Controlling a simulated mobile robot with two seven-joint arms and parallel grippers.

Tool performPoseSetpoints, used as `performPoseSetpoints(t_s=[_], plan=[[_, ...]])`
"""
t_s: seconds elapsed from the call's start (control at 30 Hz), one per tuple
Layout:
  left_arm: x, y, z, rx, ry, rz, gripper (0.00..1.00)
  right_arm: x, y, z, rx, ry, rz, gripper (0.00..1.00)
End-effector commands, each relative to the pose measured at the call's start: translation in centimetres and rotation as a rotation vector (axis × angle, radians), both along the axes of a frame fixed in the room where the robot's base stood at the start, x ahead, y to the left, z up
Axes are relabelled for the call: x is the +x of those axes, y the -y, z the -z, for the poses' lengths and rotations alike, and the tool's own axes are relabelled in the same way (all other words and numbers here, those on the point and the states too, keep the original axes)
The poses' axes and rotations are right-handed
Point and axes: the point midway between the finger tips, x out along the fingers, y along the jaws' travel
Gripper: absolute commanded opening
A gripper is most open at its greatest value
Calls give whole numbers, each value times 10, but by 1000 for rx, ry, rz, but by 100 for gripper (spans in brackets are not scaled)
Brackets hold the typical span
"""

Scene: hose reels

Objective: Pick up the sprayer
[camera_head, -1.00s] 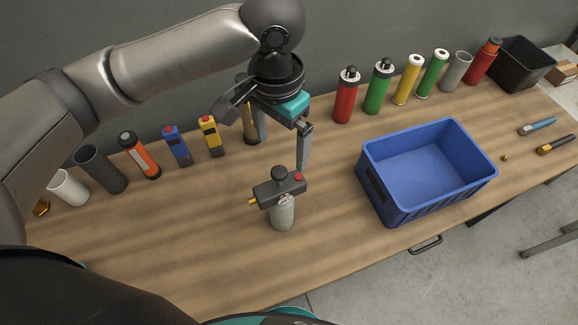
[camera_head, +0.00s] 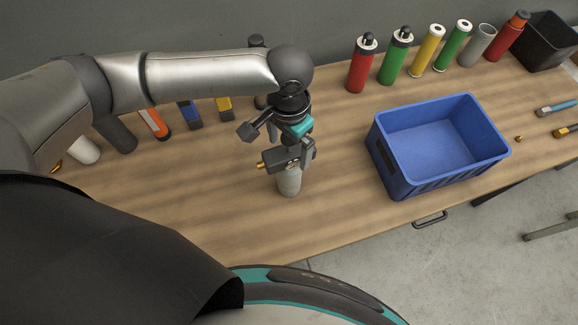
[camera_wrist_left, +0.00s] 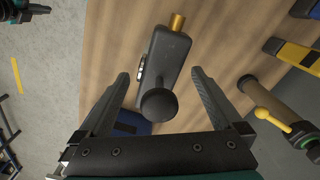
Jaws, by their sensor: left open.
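The sprayer (camera_head: 289,182) stands upright on the table, with a grey cylindrical body, a dark head and a brass nozzle at its left. In the left wrist view its dark head and round knob (camera_wrist_left: 158,104) lie between my open fingers. My left gripper (camera_head: 292,152) is open, pointing down over the sprayer's top, with fingers on either side of the head. In the wrist view the fingers (camera_wrist_left: 163,90) look apart from it. The gripper hides part of the sprayer's head in the head view.
A blue crate (camera_head: 398,180) stands right of the sprayer. Red (camera_head: 361,68), green and yellow cylinders line the back right, near a black bin (camera_head: 545,42). Several tools and cups stand at the back left, partly behind my arm. The table in front of the sprayer is clear.

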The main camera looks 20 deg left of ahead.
Motion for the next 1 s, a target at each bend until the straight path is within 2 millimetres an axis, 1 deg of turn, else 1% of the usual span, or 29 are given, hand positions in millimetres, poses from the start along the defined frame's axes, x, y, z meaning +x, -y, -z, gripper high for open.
performPoseSetpoints(t_s=[0.03, 0.13, 0.2, 0.4, 0.47, 1.0], plan=[[0, 0, 8, 1, -3, 0, 100, 1, 0, 0, 0, 1, 1, 0], [-1, 1, 17, 0, -2, 1, 100, 1, 0, 1, -1, 1, 1, 0], [0, 1, 20, -1, 0, 1, 100, 1, 0, 1, 0, 2, 2, 0], [0, 1, 20, -1, 0, 1, 100, 1, 1, 1, 0, 2, 3, 0], [0, 1, 20, -1, 0, 1, 94, 1, 1, 1, -1, 2, 3, 0], [0, 0, 20, -1, 0, 1, 34, 1, 3, 1, -4, 1, 2, 0]])
